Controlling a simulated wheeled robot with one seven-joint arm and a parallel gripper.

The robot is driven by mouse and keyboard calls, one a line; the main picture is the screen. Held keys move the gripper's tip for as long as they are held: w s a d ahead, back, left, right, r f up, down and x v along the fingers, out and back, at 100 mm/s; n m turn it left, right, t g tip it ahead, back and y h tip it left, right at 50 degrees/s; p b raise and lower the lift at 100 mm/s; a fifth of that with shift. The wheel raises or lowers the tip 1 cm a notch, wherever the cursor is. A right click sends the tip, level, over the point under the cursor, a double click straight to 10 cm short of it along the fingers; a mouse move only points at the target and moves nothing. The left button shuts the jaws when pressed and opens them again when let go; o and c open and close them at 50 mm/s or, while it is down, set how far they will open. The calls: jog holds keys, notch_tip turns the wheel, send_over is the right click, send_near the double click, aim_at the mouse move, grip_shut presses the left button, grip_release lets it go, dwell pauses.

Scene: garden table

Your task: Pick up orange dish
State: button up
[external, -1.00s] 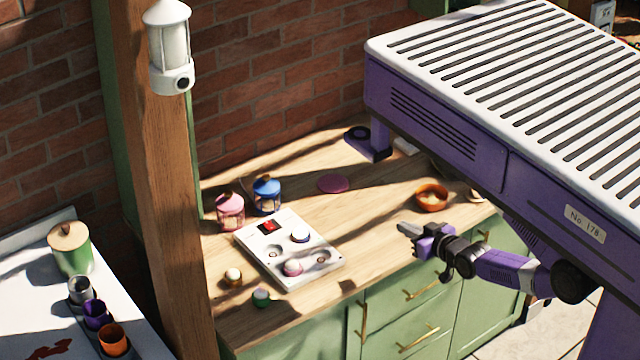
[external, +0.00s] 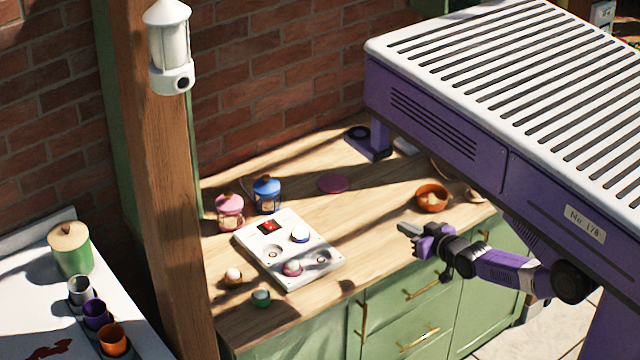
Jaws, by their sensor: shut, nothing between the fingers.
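The orange dish (external: 432,199) is a small round bowl on the wooden counter (external: 375,215), near its right end. Something pale lies inside it, too small to make out. My gripper (external: 404,229) is above the counter's front edge, in front of and a little left of the dish, with its fingers pointing left. It is shut and empty, and it is apart from the dish. The dish's near rim and inside are in plain view.
A white panel (external: 254,243) with small round items lies left of my gripper. Pink (external: 229,214) and blue (external: 267,196) lidded jars stand behind it. A flat pink disc (external: 333,184) lies mid-counter. The purple and white structure (external: 430,120) overhangs the right side.

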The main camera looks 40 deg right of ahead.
jog(key=o, duration=2.1)
